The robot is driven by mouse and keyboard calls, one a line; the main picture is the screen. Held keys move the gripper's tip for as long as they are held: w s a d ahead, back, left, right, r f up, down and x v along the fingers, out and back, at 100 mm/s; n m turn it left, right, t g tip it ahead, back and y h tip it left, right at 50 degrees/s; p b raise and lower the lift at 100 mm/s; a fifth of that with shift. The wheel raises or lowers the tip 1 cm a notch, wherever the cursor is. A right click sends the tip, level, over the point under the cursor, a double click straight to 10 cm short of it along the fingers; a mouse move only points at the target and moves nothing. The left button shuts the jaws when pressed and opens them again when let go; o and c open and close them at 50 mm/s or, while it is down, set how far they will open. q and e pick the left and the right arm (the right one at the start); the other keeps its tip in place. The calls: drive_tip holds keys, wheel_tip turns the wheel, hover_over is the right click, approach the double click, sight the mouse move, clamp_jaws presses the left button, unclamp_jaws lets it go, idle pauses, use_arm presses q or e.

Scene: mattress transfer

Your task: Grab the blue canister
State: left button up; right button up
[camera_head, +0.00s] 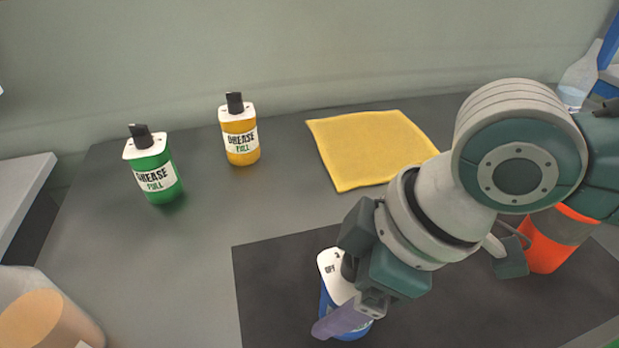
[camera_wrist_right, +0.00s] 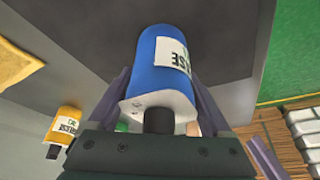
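The blue canister (camera_head: 328,300) stands on the dark mat at the bottom centre of the head view, partly hidden by my right gripper (camera_head: 345,315). In the right wrist view the blue canister (camera_wrist_right: 158,60) shows its white top and black nozzle towards the camera. The fingers of my right gripper (camera_wrist_right: 162,95) lie one on each side of it, with no clear gap seen. I cannot tell whether they are closed tight on it. My left gripper is not in view.
A green canister (camera_head: 158,180) and a yellow canister (camera_head: 242,148) stand at the back left. A yellow cloth (camera_head: 365,145) lies at the back.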

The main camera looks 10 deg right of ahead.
clamp_jaws()
idle(0.5)
drive_tip(key=shift+r, duration=0.1)
